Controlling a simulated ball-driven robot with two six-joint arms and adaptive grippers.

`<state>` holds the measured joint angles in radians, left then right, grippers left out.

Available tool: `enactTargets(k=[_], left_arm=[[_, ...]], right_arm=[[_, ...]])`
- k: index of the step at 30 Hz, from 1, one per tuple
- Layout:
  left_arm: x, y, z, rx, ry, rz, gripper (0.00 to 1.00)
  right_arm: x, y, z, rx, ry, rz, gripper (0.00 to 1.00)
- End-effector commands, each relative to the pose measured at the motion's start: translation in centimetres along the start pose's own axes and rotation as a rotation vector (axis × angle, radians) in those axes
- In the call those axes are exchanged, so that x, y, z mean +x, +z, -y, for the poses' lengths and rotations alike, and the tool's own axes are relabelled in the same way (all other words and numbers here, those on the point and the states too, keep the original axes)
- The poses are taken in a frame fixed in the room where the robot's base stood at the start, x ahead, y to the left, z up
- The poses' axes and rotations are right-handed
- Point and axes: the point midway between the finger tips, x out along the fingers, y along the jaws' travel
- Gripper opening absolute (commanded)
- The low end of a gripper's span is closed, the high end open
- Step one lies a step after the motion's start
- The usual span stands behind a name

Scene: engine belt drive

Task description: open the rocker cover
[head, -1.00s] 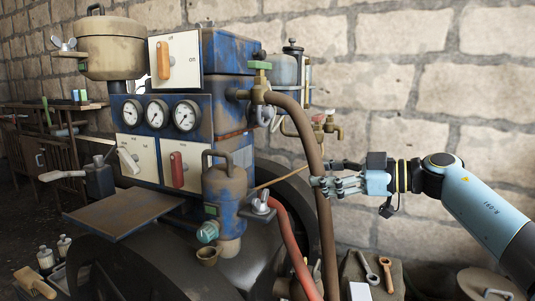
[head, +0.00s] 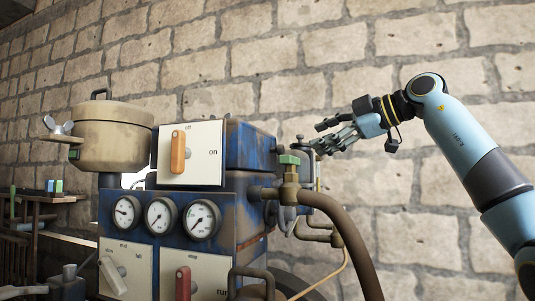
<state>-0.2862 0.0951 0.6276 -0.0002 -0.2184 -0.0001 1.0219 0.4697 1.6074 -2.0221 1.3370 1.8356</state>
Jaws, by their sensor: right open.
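The blue engine housing (head: 252,146) stands in the middle of the head view, its worn upper block behind a white panel. No part is clearly marked as the rocker cover, so I cannot tell which part it is. My right gripper (head: 326,136) is open and empty. It is right of the upper block, above and right of the green-handled valve (head: 289,159), with its fingers pointing left. It overlaps the top of the grey cylinder behind the valve in the picture; I cannot tell whether they touch. My left gripper is out of view.
A beige lidded pot (head: 112,138) with a wing nut beside it stands at left. The on/off panel (head: 205,152) has an orange lever. Several gauges (head: 160,216) sit below it. A thick brown hose (head: 345,232) curves down at right. The stone wall is behind; space above the engine is clear.

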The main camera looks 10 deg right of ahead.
Motion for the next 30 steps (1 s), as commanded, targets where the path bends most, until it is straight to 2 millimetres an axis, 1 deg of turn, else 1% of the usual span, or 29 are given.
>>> enactTargets(k=[2,5,9,12,15,18,22,25,30], left_arm=[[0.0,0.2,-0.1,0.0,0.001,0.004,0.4],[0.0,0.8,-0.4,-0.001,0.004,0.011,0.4],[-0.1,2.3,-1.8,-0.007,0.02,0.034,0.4],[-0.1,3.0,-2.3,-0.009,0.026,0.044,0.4],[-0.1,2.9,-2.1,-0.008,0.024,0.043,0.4],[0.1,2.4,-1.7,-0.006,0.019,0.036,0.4],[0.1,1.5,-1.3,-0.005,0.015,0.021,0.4],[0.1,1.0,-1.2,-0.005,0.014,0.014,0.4],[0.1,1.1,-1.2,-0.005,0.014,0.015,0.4]], right_arm=[[0.3,-0.1,-0.1,0.0,0.002,-0.002,0.49],[1.4,-0.1,-0.1,0.0,0.002,-0.004,0.49],[4.1,-0.2,-0.1,0.002,0.001,-0.005,0.49],[6.2,-0.2,-0.1,0.002,0.0,-0.006,0.49],[8.0,-0.2,-0.1,0.001,0.001,-0.004,0.49],[9.4,-0.1,-0.1,0.001,0.0,-0.003,0.49],[10.5,-0.1,-0.1,0.0,0.002,-0.003,0.49],[10.8,-0.1,-0.1,-0.002,0.002,-0.001,0.49],[10.8,-0.1,-0.1,-0.002,0.002,-0.001,0.49]])
